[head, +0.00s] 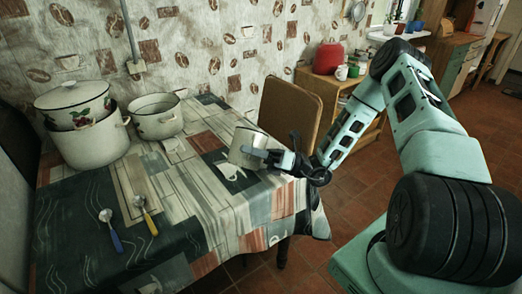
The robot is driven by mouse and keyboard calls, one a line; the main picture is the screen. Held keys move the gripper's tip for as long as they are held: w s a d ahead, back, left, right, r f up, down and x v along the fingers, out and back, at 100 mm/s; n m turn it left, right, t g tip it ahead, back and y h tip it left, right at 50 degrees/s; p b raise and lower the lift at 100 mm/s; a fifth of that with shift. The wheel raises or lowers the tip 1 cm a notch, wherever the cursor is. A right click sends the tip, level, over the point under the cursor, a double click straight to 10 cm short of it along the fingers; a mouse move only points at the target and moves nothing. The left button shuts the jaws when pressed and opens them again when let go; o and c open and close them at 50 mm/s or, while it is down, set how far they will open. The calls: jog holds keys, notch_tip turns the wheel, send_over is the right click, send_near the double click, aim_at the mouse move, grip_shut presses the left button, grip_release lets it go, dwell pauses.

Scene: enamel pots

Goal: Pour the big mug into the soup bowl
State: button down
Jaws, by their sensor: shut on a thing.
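The big mug (246,146), pale grey, is at the right part of the table in the head view. My gripper (264,156) reaches it from the right and is shut on it. The mug looks slightly tilted and seems to be above or close to the cloth; I cannot tell the exact gap. Its inside is hidden. I cannot make out a soup bowl for certain. A white enamel pot (157,121) with two handles stands at the back of the table.
Two spoons (109,222) with blue and yellow handles lie in front. A brown chair (290,112) stands behind the table. The table's (205,225) front middle is clear.

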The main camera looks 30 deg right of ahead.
jog(key=shift+w+d+r+m+t+b, duration=0.2)
jog(key=shift+d+m+t+b, duration=0.1)
jog(key=shift+m+t, duration=0.25)
jog(key=shift+w+d+r+m+t+b, duration=0.15)
jog(key=shift+r+m+t+b, duration=0.15)
jog(key=shift+m, duration=0.45)
dwell(1.0)
jog(key=shift+w+d+m+t+b, duration=0.25)
jog(key=shift+d+m+t+b, duration=0.25)
jog(key=shift+m+t, duration=0.55)
dwell(1.7)
jog(key=shift+d+r+m, duration=0.1)
jog(key=shift+r+m, duration=0.05)
jog(key=shift+m, duration=0.2)
